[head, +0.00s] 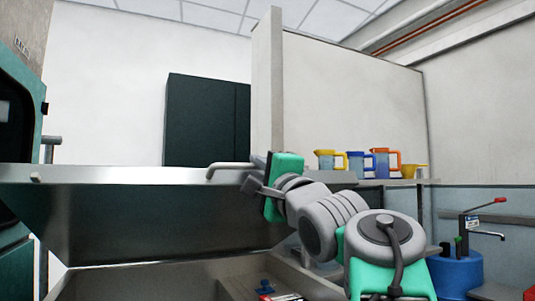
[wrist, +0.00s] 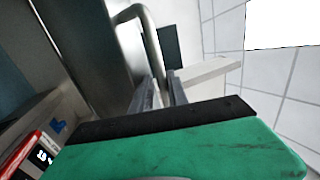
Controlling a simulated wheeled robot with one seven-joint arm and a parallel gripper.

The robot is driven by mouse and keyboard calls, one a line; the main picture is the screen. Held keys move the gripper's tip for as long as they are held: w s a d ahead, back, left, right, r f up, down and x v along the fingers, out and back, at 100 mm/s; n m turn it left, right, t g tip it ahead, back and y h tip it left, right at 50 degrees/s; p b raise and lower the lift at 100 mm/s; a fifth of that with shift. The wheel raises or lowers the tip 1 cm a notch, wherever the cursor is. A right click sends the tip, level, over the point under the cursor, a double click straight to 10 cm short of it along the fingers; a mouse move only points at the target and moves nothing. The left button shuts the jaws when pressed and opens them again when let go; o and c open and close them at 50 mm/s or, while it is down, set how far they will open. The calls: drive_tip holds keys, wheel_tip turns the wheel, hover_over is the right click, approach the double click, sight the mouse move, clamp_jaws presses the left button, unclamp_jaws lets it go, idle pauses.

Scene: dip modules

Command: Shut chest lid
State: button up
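The chest is a grey metal box (head: 150,280) at the lower left of the head view, with its lid (head: 110,174) standing raised. A bent metal bar handle (head: 228,165) sticks out at the right end of the lid's edge. It also shows in the wrist view (wrist: 150,30), curving down toward my fingers. My gripper (head: 250,185) is beside the handle, just below the bar in the head view. In the wrist view its two fingers (wrist: 162,92) stand apart, with the handle's lower part near the gap. Whether they touch it is hard to tell.
Inside the chest lie a blue object (head: 265,286) and a red-and-white item with a display (wrist: 30,155). A shelf at right holds several colored jugs (head: 356,164). A blue container with a tap (head: 456,272) stands at far right. A dark green cabinet (head: 207,120) is behind.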

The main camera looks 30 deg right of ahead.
drive_tip(key=shift+w+a+r, duration=0.1)
drive_tip(key=shift+w+a, duration=0.05)
drive_tip(key=d+f+b+v, duration=0.1)
drive_tip(key=b+v, duration=0.3)
drive_tip(key=v, duration=0.5)
drive_tip(key=shift+w+a, duration=0.2)
drive_tip(key=shift+a, duration=0.3)
idle(0.4)
